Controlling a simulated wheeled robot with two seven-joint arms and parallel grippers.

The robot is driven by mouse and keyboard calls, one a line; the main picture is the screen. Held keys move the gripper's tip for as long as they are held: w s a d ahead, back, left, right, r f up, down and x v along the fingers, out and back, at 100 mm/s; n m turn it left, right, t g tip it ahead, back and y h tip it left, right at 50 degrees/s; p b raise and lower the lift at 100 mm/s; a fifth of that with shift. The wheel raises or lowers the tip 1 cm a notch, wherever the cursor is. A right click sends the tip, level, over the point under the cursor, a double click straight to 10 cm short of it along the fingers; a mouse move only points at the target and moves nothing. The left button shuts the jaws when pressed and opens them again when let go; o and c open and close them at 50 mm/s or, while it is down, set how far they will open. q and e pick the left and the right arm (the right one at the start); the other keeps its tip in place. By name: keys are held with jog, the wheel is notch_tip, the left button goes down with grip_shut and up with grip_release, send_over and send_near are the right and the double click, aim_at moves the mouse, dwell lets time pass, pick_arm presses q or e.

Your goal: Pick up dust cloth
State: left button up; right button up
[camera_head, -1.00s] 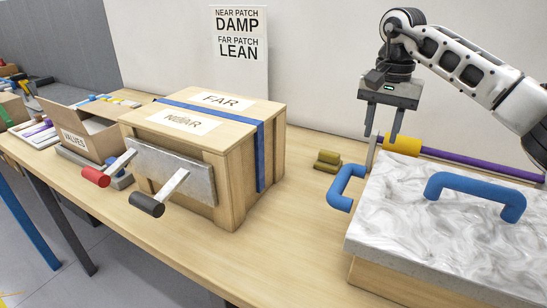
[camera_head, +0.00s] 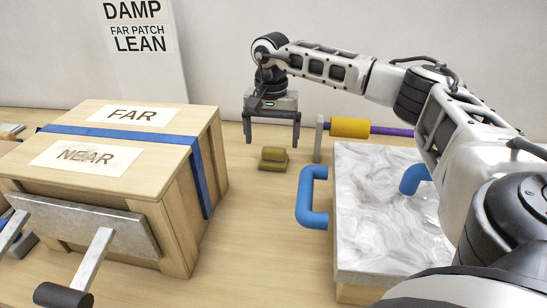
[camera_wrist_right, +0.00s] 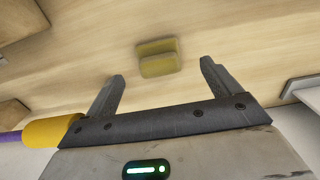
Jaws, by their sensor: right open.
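The dust cloth appears to be the small olive-yellow folded piece (camera_head: 273,159) lying on the wooden table between the crate and the marble-topped block. It also shows in the right wrist view (camera_wrist_right: 158,58), between and beyond the fingertips. My right gripper (camera_head: 272,144) is open and empty, fingers pointing down, above or slightly behind the cloth. Its two fingers show spread apart in the right wrist view (camera_wrist_right: 162,72). The fingers appear clear of the cloth. My left gripper is not in view.
A wooden crate with a blue strap (camera_head: 200,178) and NEAR and FAR labels stands left. A marble-topped block (camera_head: 385,215) with blue handles stands right. A purple rod with a yellow sleeve (camera_head: 349,128) lies behind it. A sign board (camera_head: 140,60) stands at the wall.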

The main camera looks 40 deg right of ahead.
aim_at(274, 149)
jog(key=shift+w+d+f+p, duration=0.1)
jog(key=shift+d+f+p, duration=0.05)
jog(key=shift+f, duration=0.85)
jog(key=shift+d+f+p, duration=0.15)
jog(key=shift+f+p, duration=0.05)
jog(key=shift+f, duration=0.8)
jog(key=shift+w+d+f+p, duration=0.1)
jog(key=shift+d+f+p, duration=0.05)
jog(key=shift+f, duration=0.85)
jog(key=c, duration=1.1)
